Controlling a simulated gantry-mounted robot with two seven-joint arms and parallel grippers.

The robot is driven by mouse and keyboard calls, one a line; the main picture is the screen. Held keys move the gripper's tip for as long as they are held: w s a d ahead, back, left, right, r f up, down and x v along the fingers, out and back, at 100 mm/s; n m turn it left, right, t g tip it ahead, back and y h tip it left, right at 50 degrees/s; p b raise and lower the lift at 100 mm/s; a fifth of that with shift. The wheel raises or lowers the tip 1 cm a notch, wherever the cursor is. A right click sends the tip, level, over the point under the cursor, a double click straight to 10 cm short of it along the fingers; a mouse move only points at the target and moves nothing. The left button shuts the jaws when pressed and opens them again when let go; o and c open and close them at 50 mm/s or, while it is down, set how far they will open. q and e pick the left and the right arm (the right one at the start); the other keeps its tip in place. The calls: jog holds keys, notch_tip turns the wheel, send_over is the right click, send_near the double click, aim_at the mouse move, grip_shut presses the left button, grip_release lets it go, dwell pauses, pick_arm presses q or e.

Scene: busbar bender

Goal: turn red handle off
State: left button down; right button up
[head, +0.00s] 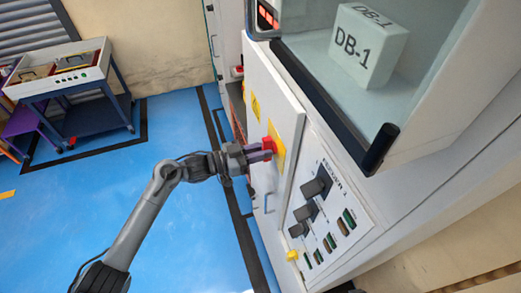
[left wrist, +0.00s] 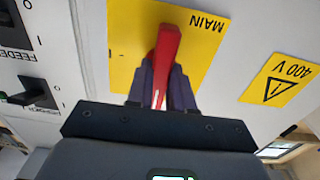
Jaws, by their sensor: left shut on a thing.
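The red handle (left wrist: 165,62) stands out from a yellow plate (left wrist: 122,32) marked MAIN in the left wrist view. My left gripper (left wrist: 161,88) is shut on the handle, with one dark finger on each side of it. In the head view the red handle (head: 268,144) shows at the tips of my left gripper (head: 262,150), in front of the yellow plate (head: 279,152) on the cabinet door. The handle's base is partly hidden by the fingers. My right gripper is not in view.
A grey panel with several black switches (head: 316,187) is right of the handle in the head view. A yellow 400 V warning label (left wrist: 279,79) is beside the handle. A glass-fronted box holds a white DB-1 block (head: 368,47). A cart (head: 75,85) stands far left; blue floor is open.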

pick_arm(q)
jog(key=c, duration=1)
grip_release()
jog(key=shift+d, duration=0.1)
jog(key=b+v, duration=0.3)
jog(key=v, duration=0.8)
jog(key=shift+w, duration=0.1)
